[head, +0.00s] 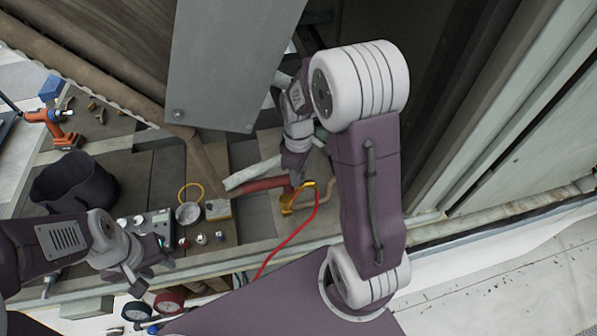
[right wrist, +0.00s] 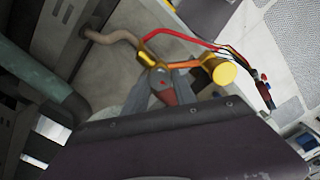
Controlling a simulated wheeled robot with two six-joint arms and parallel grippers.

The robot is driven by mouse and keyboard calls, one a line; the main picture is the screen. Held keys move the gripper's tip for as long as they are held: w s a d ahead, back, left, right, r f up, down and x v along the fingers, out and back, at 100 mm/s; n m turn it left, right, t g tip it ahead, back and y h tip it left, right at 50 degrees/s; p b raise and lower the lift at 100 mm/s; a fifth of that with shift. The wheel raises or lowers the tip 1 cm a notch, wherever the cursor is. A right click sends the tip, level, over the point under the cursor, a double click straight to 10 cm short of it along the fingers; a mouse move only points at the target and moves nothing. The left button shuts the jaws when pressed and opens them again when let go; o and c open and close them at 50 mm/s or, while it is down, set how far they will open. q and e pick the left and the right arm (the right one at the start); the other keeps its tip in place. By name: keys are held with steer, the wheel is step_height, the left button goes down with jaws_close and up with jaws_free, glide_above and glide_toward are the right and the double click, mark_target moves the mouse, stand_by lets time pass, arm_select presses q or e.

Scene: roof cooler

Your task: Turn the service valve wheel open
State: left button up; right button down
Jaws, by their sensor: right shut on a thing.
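A red hose (head: 288,238) runs from the valve to the lower left. A dark bucket (head: 72,182), an orange drill (head: 50,125) and gauges (head: 168,303) lie to the left. A grey panel (head: 225,70) overhangs the pipes. Cabinet walls (head: 500,110) close off the right.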

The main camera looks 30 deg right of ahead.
steer(key=shift+w+r, duration=0.1)
stand_by(0.4)
steer(key=c, duration=1)
jaws_free()
step_height(320, 180, up, 9)
steer(key=shift+b, duration=0.7)
